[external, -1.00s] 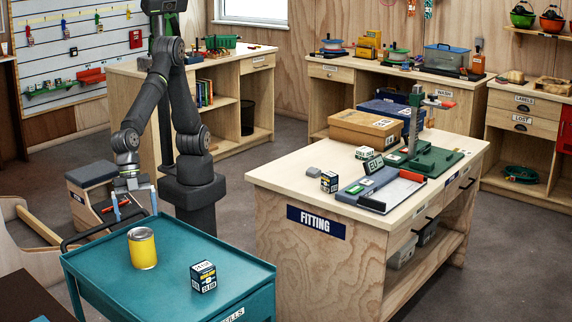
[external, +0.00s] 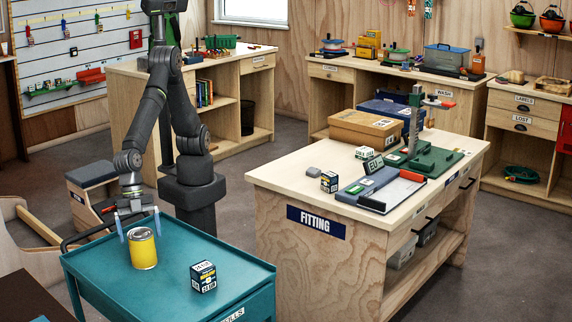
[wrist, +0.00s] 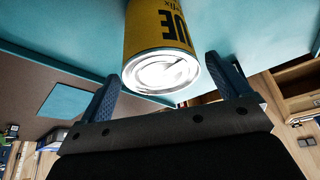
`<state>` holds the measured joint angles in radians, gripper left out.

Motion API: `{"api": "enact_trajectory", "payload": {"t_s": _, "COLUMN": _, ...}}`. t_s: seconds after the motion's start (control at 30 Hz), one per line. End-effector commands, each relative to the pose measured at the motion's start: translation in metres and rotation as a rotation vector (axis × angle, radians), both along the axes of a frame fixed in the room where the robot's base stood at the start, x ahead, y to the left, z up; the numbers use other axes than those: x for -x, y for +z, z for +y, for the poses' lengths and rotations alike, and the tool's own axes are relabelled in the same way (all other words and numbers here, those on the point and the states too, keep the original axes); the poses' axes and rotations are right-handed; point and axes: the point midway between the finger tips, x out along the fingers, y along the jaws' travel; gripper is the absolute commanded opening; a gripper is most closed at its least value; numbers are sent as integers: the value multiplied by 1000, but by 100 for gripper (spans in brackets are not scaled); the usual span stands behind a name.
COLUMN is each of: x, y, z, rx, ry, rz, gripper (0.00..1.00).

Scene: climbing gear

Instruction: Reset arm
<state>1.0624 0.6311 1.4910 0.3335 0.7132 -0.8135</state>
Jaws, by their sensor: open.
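My gripper (external: 139,225) is over the left part of the teal cart, its blue fingers apart. A yellow can (external: 142,250) with a silver lid stands upright on the cart, just in front of or between the fingertips in the external view. In the wrist view the yellow can (wrist: 155,30) shows lid end toward me, with the blue fingers (wrist: 172,88) spread on either side of it. I cannot tell whether either finger touches the can.
A small dark box (external: 203,277) with printed labels sits on the teal cart (external: 120,293), right of the can. The fitting bench (external: 275,178) stands to the right, with boxes and tools on top. A grey-topped step stool (external: 90,174) is behind the cart.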

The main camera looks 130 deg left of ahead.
Motion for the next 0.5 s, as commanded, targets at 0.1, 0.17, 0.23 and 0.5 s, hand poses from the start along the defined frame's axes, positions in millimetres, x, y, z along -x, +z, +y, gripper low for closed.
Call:
{"api": "enact_trajectory", "payload": {"t_s": 0.1, "x": 26, "y": 12, "z": -2, "rx": -1, "ry": -6, "rz": 1, "gripper": 94}}
{"api": "enact_trajectory", "payload": {"t_s": 0.17, "x": 36, "y": 19, "z": -3, "rx": 0, "ry": -6, "rz": 1, "gripper": 94}}
{"api": "enact_trajectory", "payload": {"t_s": 0.23, "x": 48, "y": 25, "z": -4, "rx": -1, "ry": -6, "rz": 2, "gripper": 94}}
{"api": "enact_trajectory", "payload": {"t_s": 0.5, "x": 94, "y": 53, "z": -7, "rx": -1, "ry": -6, "rz": 1, "gripper": 94}}
